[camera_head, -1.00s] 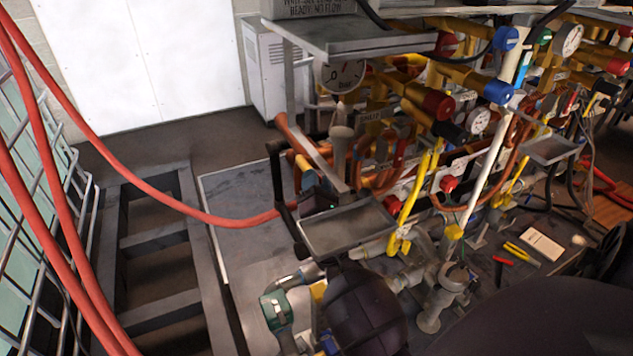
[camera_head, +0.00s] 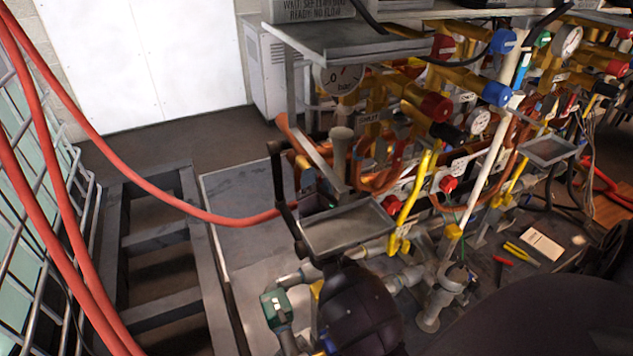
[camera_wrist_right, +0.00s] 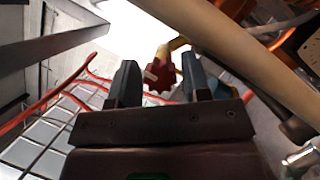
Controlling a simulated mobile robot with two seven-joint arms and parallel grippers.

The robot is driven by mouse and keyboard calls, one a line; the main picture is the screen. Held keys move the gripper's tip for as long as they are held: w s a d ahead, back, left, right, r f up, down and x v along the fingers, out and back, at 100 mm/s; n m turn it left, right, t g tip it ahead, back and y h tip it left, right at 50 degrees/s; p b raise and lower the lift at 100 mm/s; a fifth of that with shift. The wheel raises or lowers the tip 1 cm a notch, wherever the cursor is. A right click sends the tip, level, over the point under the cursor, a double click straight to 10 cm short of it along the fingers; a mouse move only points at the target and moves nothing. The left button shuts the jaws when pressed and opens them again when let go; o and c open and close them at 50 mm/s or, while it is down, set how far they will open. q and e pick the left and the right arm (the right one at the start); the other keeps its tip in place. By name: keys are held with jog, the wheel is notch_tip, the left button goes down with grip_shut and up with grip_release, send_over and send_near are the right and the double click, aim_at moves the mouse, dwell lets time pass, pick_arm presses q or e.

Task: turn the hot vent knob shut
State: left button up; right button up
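In the right wrist view a red lobed knob (camera_wrist_right: 159,74) on a yellow-orange pipe shows in the gap between the two fingers. I take it for the hot vent knob, but no label on it is readable. My right gripper (camera_wrist_right: 162,80) is open, with one blue-grey finger on each side of the knob in the picture. Clear gaps show on both sides, and I see no contact. How deep the knob lies between the fingertips cannot be told. In the head view I cannot make out the right fingers or match this knob surely. My left gripper is not in view.
A thick tan pipe (camera_wrist_right: 220,40) slants close above the right finger. In the head view, red-ended yellow valves (camera_head: 436,106), a pressure gauge (camera_head: 340,78) and a metal tray (camera_head: 347,232) crowd the centre. Red hoses (camera_head: 130,172) hang at left over a floor frame (camera_head: 160,243).

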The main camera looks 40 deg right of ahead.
jog(key=b+v, duration=0.2)
jog(key=v, duration=0.8)
jog(key=shift+s+a, duration=0.2)
jog(key=shift+s, duration=0.15)
jog(key=shift+f, duration=0.1)
